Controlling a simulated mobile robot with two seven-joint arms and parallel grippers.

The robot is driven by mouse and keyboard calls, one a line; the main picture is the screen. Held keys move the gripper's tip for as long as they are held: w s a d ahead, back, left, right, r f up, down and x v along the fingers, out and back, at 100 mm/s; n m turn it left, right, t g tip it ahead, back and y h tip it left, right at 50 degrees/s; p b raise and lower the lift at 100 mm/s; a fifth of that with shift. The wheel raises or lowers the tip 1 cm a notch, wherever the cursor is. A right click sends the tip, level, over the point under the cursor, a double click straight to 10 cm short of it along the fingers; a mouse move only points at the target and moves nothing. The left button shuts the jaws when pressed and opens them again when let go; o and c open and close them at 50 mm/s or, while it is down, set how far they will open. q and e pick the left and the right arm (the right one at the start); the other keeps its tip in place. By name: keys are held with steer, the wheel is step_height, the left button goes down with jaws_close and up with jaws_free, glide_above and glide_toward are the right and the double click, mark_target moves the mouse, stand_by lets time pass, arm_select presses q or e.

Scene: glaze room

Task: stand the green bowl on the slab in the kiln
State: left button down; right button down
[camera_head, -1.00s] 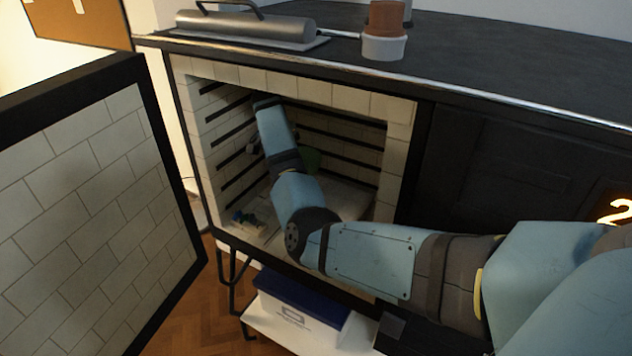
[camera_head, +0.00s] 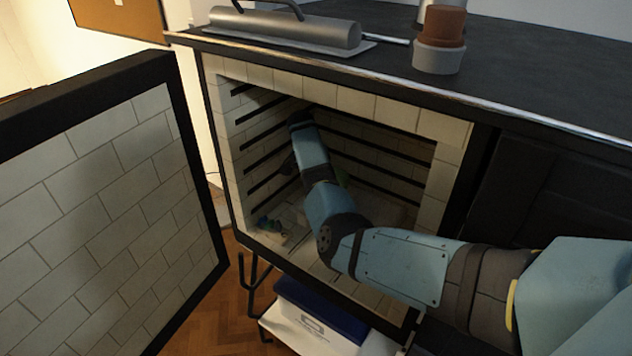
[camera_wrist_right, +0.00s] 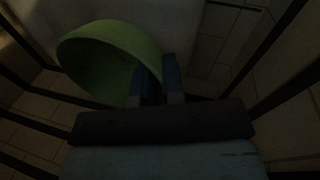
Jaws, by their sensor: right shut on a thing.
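The green bowl (camera_wrist_right: 105,62) is at the upper left in the right wrist view. My right gripper (camera_wrist_right: 160,74) is shut on its rim, and the bowl looks tilted there. The gripper's fingers are hidden there. A pale slab (camera_head: 388,210) lies low in the kiln, partly behind the arm. Whether the bowl touches it I cannot tell. My left gripper is not in view.
The kiln door (camera_head: 120,190) stands open at the left. On top are a grey roller-like object (camera_head: 285,27) and a stacked terracotta pot (camera_head: 444,25).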

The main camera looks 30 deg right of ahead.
steer(key=shift+x, duration=0.85)
steer(key=shift+w+a, duration=0.1)
steer(key=shift+w, duration=0.1)
steer(key=c, duration=1.2)
jaws_free()
steer(key=shift+f, duration=0.15)
steer(key=v, duration=1.2)
steer(key=shift+a, duration=0.1)
steer(key=shift+s, duration=0.1)
